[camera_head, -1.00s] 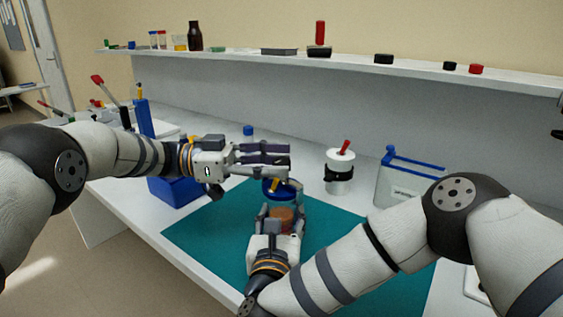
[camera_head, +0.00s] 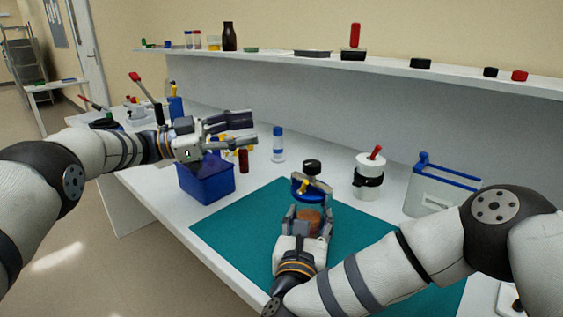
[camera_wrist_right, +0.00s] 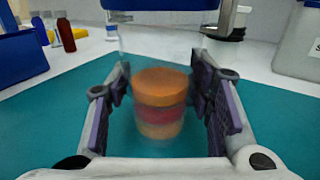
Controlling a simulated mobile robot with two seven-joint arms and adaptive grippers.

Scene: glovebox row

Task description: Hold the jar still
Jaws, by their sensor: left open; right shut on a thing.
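The jar (camera_head: 310,213) is clear, with orange and red contents and a blue lid (camera_head: 312,190). It appears upright over the teal mat (camera_head: 238,230). My right gripper (camera_head: 309,217) is shut on the jar, one finger on each side. In the right wrist view the jar (camera_wrist_right: 160,105) sits between the fingers, its blue lid (camera_wrist_right: 160,4) cut off by the top edge. A yellow piece shows at the lid in the head view. My left gripper (camera_head: 252,128) is open and empty, up and left of the jar, apart from it.
A blue bin (camera_head: 207,181) stands left of the mat, near a blue-capped bottle (camera_head: 278,146). A white canister (camera_head: 369,177) with a red handle and a blue-framed box (camera_head: 437,190) stand at right. A black-topped item (camera_head: 312,167) shows above the jar; I cannot tell whether they touch.

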